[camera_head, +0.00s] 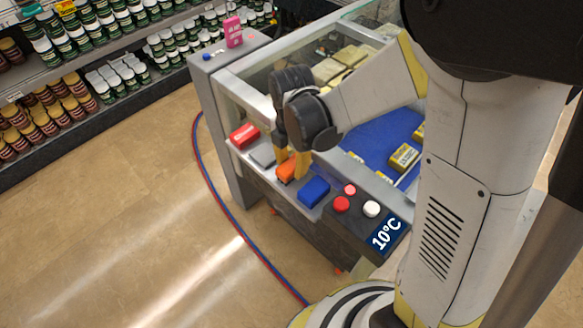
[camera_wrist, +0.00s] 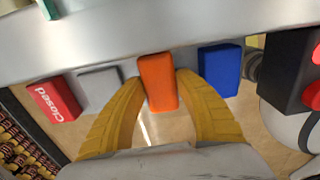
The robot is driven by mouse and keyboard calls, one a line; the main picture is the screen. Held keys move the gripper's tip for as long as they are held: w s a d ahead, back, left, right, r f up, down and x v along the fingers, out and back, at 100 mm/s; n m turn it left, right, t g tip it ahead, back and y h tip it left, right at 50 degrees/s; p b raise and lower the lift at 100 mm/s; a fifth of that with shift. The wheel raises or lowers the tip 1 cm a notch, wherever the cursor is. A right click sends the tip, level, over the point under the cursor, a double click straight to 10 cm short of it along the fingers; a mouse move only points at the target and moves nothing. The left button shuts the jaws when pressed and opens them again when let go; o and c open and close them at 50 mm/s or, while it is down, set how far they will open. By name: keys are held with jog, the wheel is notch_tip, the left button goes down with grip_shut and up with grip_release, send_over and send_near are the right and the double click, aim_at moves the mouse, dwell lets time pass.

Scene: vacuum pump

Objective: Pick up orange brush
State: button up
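The orange brush (camera_wrist: 158,82) is a small upright-looking orange block in the row at the machine's front edge. It also shows in the head view (camera_head: 287,170), partly covered by my gripper. My gripper (camera_wrist: 160,84) has two yellow fingers, one against each side of the brush, with no clear gap at the tips. They look shut on it. The brush still lines up with its neighbours. The fingers also show in the head view, pointing down at the brush.
A blue block (camera_wrist: 219,70) is close on the right. A grey block (camera_wrist: 99,90) and a red block marked "Closed" (camera_wrist: 54,98) are on the left. Red and white buttons (camera_head: 342,204) stand farther right. Shelves of jars (camera_head: 40,120) are at upper left.

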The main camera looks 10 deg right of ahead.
aim_at(291, 164)
jog(key=shift+c, duration=0.6)
jog(key=shift+r+p, duration=0.25)
jog(key=shift+p, duration=0.05)
notch_tip(291, 164, up, 10)
jog(key=p, duration=0.3)
jog(key=o, duration=0.4)
jog(key=c, duration=0.3)
jog(key=shift+c, duration=0.2)
